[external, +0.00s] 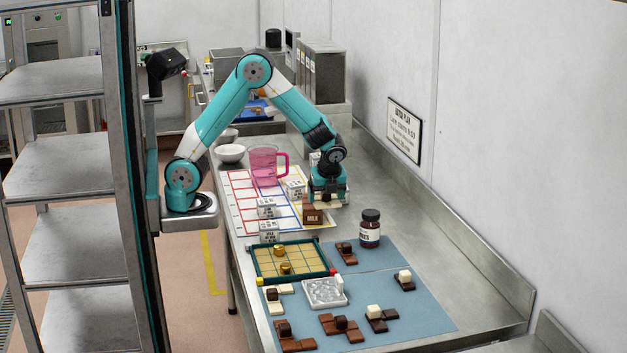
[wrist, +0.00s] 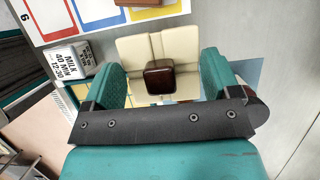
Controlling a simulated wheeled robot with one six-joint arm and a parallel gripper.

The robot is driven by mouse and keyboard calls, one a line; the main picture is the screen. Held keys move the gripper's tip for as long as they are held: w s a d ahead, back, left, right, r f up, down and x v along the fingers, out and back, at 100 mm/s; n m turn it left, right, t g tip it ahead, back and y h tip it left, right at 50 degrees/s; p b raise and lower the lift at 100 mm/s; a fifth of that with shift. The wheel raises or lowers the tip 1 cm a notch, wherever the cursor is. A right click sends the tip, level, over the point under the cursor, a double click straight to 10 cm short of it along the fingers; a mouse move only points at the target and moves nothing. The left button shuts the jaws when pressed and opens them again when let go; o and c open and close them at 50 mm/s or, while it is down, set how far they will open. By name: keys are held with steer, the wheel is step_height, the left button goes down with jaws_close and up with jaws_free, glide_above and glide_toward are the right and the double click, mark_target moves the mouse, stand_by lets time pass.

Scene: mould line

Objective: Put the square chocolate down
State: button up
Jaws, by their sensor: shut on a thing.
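My gripper (external: 328,190) hangs over the bench at the right edge of the paper sheet with coloured outlines (external: 241,198). In the wrist view my gripper (wrist: 162,82) is shut on the square chocolate (wrist: 136,49), a cream block of squares with a dark brown cube on top. The chocolate sits between the two teal jaws, and its lower part is hidden by the black bar. In the external view the arm mostly hides it. I cannot tell whether it touches the surface below.
A brown MILK block (external: 312,216) stands just below my gripper, with white labelled blocks (external: 267,208) to the left. A pink jug (external: 266,168) stands behind. A jar (external: 370,230), gridded tray (external: 262,266), clear mould (external: 322,293) and several chocolates occupy the blue mat (external: 425,310).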

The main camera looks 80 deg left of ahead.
step_height(320, 180, up, 10)
steer(key=shift+f, duration=0.2)
steer(key=shift+w+a, duration=0.1)
steer(key=w+a, duration=0.4)
steer(key=a, duration=0.6)
steer(key=w+a, duration=0.4)
steer(key=a, duration=0.6)
steer(key=s+a, duration=0.2)
steer(key=a, duration=1.8)
steer(key=s+a, duration=0.8)
steer(key=a, duration=0.2)
steer(key=s+a, duration=0.7)
steer(key=a, duration=0.3)
step_height(320, 180, down, 14)
steer(key=shift+s+a+f, duration=0.1)
steer(key=shift+s+a, duration=0.05)
steer(key=shift+f, duration=2.35)
